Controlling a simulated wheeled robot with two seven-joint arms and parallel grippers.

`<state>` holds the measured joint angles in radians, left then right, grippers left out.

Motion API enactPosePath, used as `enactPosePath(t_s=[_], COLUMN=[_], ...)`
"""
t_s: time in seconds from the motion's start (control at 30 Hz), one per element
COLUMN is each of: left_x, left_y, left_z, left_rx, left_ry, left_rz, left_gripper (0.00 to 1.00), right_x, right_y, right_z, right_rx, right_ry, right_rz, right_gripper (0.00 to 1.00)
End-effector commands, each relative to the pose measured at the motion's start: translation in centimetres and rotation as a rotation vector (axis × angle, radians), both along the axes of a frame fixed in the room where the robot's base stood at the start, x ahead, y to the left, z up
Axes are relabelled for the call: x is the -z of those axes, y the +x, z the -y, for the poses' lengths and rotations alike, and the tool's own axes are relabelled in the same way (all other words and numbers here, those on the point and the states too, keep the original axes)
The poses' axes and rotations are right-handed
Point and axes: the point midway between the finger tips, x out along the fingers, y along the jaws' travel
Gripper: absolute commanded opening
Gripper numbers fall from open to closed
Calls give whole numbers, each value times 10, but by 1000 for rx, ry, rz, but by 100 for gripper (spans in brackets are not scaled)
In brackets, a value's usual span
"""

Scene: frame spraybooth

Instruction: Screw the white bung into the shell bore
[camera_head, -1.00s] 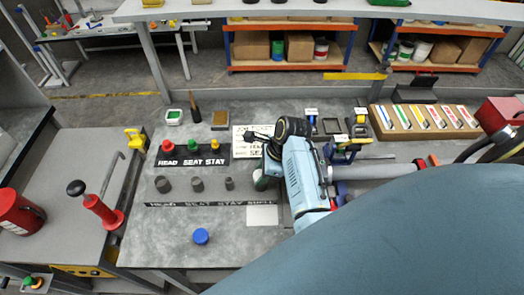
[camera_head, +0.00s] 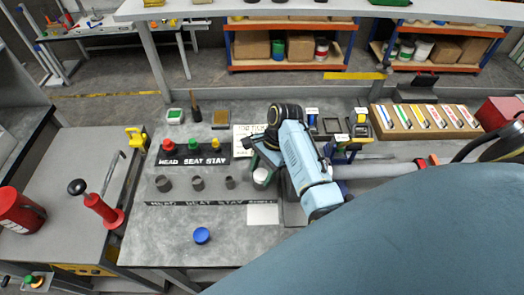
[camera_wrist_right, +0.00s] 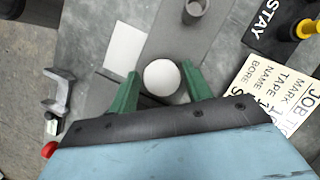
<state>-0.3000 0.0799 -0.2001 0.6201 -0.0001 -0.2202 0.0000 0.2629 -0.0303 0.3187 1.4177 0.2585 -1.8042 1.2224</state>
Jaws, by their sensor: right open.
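The white bung (camera_head: 261,175) shows as a round white top at the right end of the row of grey cylinders, at the shell place. In the right wrist view the white bung (camera_wrist_right: 161,77) lies between my two green fingertips. My right gripper (camera_wrist_right: 160,70) is open, with a visible gap at the right finger; whether the left finger touches is unclear. In the head view my right gripper (camera_head: 264,168) is partly hidden by its own wrist. The shell bore under the bung is hidden, so its seating cannot be told. My left gripper is not in view.
Grey cylinders (camera_head: 197,183) stand left of the bung. Red, green and yellow plugs (camera_head: 193,146) stand behind on a black labelled block. A blue cap (camera_head: 201,236) lies near the front edge. A white card (camera_head: 263,215) lies in front; bench around the cap is clear.

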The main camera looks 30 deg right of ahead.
Motion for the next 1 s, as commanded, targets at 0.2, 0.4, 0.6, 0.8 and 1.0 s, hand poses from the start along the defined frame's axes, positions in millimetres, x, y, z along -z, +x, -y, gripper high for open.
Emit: enactPosePath(t_s=[0.2, 0.4, 0.6, 0.8, 1.0], left_x=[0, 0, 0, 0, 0], left_y=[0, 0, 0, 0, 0], left_z=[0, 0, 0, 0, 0], left_rx=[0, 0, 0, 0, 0], left_ry=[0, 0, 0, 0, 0], left_rz=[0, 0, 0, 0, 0], left_gripper=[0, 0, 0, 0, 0], right_x=[0, 0, 0, 0, 0], right_y=[1, 2, 2, 3, 3], right_z=[1, 1, 0, 0, -1], right_rx=[-169, -434, -578, -844, -986], right_ry=[-1, -2, -1, -2, -1], right_rz=[0, -2, -1, -3, -2], right_gripper=[49, 49, 49, 49, 49])
